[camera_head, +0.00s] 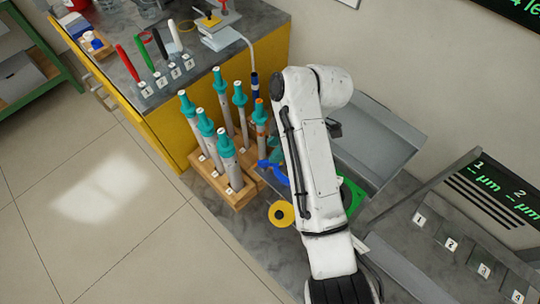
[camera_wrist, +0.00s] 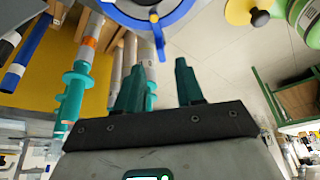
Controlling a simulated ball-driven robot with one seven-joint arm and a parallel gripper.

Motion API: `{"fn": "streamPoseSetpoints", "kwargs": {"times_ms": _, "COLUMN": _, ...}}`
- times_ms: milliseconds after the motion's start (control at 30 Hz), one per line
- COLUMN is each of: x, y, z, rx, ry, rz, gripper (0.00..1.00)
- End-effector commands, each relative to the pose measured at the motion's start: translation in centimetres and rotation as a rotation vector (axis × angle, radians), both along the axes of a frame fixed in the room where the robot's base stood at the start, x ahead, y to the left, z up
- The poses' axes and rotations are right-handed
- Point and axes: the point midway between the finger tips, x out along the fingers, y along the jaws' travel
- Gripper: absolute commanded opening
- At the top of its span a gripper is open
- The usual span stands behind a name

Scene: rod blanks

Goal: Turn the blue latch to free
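The blue latch (camera_head: 276,171) shows in the head view just left of my white arm, which hides part of it. In the wrist view it is a blue ring with a short lever (camera_wrist: 159,42) at the top edge, cut off by the frame. My gripper (camera_wrist: 158,68) has two dark teal fingers spread apart with nothing between them. The lever tip lies just beyond the gap between the fingertips, and I cannot tell whether it touches either finger. In the head view the gripper is mostly hidden behind my arm.
Several teal-capped rods (camera_head: 227,149) stand in a wooden rack (camera_head: 236,198) left of the latch. A yellow disc (camera_head: 282,213) with a dark knob is below it. A grey tray (camera_head: 375,140) is right of my arm. Numbered slots (camera_head: 451,244) are at lower right.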

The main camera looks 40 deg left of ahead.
Motion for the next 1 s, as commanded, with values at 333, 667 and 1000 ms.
{"fn": "streamPoseSetpoints", "kwargs": {"times_ms": 333, "x": -1.4, "y": 1.3, "z": -4.8, "rx": -0.002, "ry": 0.000, "rz": -0.001, "gripper": 0.37}}
{"fn": "streamPoseSetpoints", "kwargs": {"times_ms": 667, "x": -1.6, "y": 1.5, "z": -5.5, "rx": 0.000, "ry": -0.001, "rz": -0.001, "gripper": 0.37}}
{"fn": "streamPoseSetpoints", "kwargs": {"times_ms": 1000, "x": -1.6, "y": 1.5, "z": -5.5, "rx": 0.000, "ry": -0.001, "rz": -0.001, "gripper": 0.13}}
